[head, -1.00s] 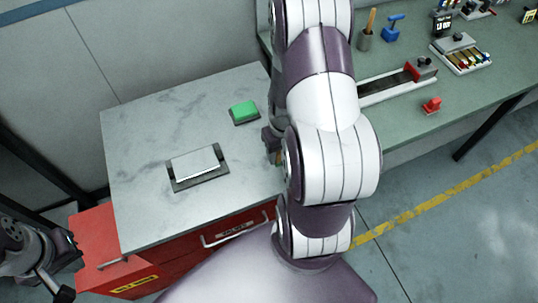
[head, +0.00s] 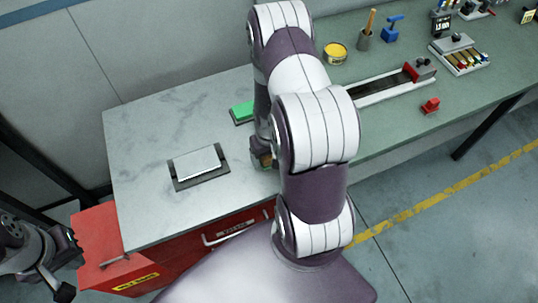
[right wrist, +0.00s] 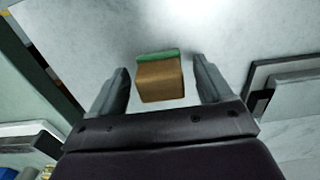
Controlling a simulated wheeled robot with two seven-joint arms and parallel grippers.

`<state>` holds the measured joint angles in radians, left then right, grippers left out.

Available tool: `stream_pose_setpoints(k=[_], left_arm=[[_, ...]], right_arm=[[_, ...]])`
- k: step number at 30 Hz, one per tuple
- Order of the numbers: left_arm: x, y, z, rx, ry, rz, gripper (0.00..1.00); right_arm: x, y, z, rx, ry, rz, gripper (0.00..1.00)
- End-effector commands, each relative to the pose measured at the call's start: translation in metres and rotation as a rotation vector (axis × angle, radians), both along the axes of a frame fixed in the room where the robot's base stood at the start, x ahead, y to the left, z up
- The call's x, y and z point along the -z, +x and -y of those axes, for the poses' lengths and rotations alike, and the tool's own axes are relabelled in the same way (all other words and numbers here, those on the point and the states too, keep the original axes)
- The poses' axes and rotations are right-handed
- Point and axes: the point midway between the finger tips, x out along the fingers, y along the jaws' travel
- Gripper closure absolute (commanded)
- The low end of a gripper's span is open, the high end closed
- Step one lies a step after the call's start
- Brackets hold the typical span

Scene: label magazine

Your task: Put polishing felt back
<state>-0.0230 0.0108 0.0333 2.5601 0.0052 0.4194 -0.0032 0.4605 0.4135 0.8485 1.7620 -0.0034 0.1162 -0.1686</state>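A wooden block with a green layer along one edge, which looks like the polishing felt (right wrist: 160,82), shows in the right wrist view on the pale grey worktop. My right gripper (right wrist: 162,88) is open around it, with a gap between the block and each finger. In the head view the right gripper (head: 263,158) is low over the worktop's right part, and only a bit of brown shows there. A green pad on a dark base (head: 241,112) lies behind it, partly hidden by my arm. My left gripper (head: 68,268) is at the lower left, away from the worktop; its fingers are unclear.
A pale plate on a dark base (head: 198,163) lies mid-worktop. The marbled worktop (head: 140,135) is otherwise clear on the left. Red drawers (head: 170,262) stand below. The green bench (head: 400,115) at right holds a yellow tin (head: 335,52), a long rail fixture (head: 385,87) and a red piece (head: 430,105).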

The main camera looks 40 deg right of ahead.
Motion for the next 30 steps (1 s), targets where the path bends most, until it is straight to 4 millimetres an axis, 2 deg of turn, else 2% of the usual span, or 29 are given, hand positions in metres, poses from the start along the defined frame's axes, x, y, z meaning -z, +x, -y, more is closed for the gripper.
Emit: stream_pose_setpoints(k=[7, 11, 21, 26, 28, 29, 30], left_arm=[[-0.001, 0.000, 0.000, 0.000, 0.000, 0.000, 1.00], [0.000, 0.000, 0.000, 0.000, 0.000, 0.000, 1.00], [0.013, 0.000, 0.000, 0.000, 0.000, 0.000, 1.00], [0.015, 0.000, 0.000, 0.000, 0.000, 0.000, 1.00], [0.015, 0.000, 0.000, 0.000, 0.000, 0.000, 1.00], [0.015, 0.000, 0.000, 0.000, 0.000, 0.000, 1.00], [0.015, 0.000, 0.000, 0.000, 0.000, 0.000, 1.00]], right_arm=[[-0.002, 0.000, 0.000, 0.000, 0.000, 0.000, 0.21], [-0.013, 0.001, 0.000, 0.000, -0.001, 0.003, 0.21], [-0.095, 0.001, 0.001, 0.000, -0.003, 0.005, 0.21], [-0.118, 0.000, 0.000, -0.001, -0.001, 0.002, 0.21], [-0.132, 0.003, -0.014, -0.033, -0.006, 0.012, 0.21], [-0.140, 0.004, -0.027, -0.061, -0.009, 0.022, 0.21], [-0.153, 0.004, -0.049, -0.111, -0.013, 0.039, 0.21]])
